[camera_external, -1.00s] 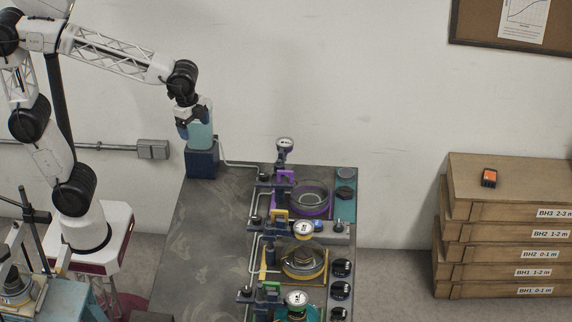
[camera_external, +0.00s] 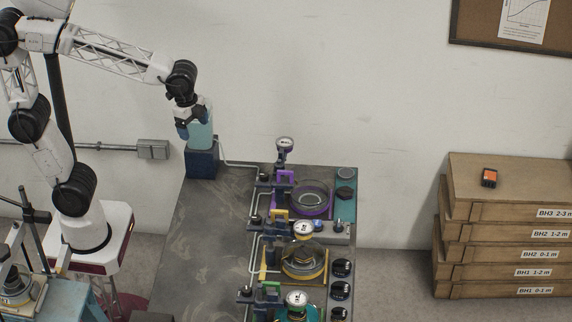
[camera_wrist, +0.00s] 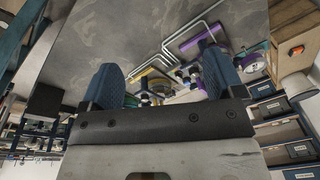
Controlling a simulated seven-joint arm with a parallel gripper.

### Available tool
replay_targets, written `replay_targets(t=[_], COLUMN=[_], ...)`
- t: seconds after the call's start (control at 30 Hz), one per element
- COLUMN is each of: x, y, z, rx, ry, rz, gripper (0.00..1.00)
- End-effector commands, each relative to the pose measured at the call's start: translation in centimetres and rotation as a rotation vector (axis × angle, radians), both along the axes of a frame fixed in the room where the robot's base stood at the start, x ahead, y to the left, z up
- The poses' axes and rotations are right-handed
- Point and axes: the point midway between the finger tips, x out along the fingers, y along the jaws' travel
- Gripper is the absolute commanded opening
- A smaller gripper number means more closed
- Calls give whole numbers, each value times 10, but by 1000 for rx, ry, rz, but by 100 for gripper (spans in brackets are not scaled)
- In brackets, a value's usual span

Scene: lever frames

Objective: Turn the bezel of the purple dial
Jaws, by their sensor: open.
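The purple station stands at the far end of the bench. It has a purple bracket (camera_external: 286,175), a purple ring (camera_external: 314,212) around a clear round cell, and a small round white-faced dial (camera_external: 285,143) on a post above them. Purple parts also show in the wrist view (camera_wrist: 198,40), partly behind the right finger.
A yellow station (camera_external: 303,262) and a green one (camera_external: 271,288) stand nearer along the same bench (camera_external: 215,245). Thin pipes run along their left side. The bench's left part is clear. Wooden boxes (camera_external: 500,245) stand right.

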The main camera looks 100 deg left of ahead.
Motion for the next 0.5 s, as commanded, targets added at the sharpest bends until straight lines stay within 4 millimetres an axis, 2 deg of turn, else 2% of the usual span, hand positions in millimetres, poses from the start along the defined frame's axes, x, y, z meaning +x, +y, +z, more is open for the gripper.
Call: replay_targets(t=[0.17,0.5], x=[35,121], y=[10,37], z=[4,7], rx=[5,15], ry=[18,62], rz=[-29,-112], gripper=[87,87])
